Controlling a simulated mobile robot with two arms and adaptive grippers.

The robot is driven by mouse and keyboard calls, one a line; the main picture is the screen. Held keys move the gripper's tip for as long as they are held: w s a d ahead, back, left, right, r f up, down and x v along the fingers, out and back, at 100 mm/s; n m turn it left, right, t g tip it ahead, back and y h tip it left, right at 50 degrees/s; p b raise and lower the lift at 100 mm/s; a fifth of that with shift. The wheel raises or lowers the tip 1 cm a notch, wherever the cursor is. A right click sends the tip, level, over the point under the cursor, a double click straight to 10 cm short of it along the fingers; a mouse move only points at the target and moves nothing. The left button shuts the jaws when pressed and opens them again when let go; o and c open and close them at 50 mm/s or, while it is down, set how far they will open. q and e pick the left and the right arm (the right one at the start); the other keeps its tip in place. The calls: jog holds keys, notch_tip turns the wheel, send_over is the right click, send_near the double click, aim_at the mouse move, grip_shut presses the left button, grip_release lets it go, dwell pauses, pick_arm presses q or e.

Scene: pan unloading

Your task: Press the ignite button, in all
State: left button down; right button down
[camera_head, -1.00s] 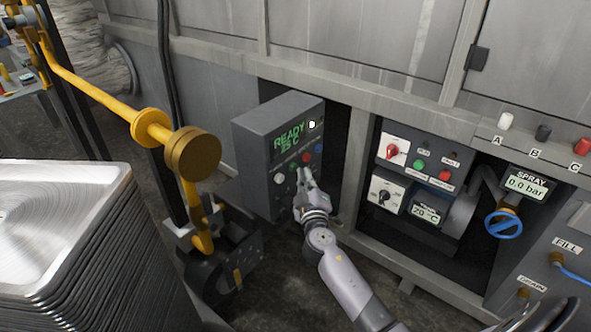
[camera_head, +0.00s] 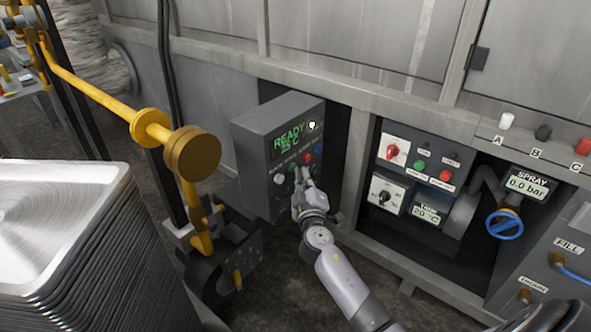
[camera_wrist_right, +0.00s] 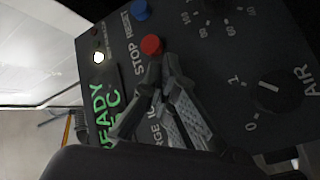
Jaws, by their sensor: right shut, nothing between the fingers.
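The grey burner control box (camera_head: 258,127) stands left of centre in the head view. Its green display (camera_head: 289,138) reads READY and about 25 C. A row of small buttons runs below it. The red STOP button (camera_wrist_right: 151,44) and blue RESET button (camera_wrist_right: 140,10) show in the wrist view. My right gripper (camera_head: 301,172) is shut and empty, with its fingertips right at the panel over the label that starts with I, beside PURGE. The fingers (camera_wrist_right: 163,88) hide the ignite button in the wrist view. Contact with it cannot be told. My left gripper is not in view.
An AIR dial (camera_wrist_right: 277,90) sits low on the panel. A second panel with a red switch (camera_head: 397,152) and a blue valve wheel (camera_head: 505,223) are to the right. A yellow pipe (camera_head: 100,92) and stacked pans (camera_head: 65,215) are at left.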

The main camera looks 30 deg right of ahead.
jog(key=shift+w+a, duration=0.1)
jog(key=shift+w, duration=0.1)
dwell(0.5)
jog(key=shift+s+d, duration=0.35)
jog(key=shift+s, duration=0.55)
jog(key=s, duration=0.1)
jog(key=s+d, duration=0.1)
jog(key=s, duration=0.1)
jog(key=s+d, duration=0.1)
jog(key=shift+s, duration=0.3)
dwell(0.5)
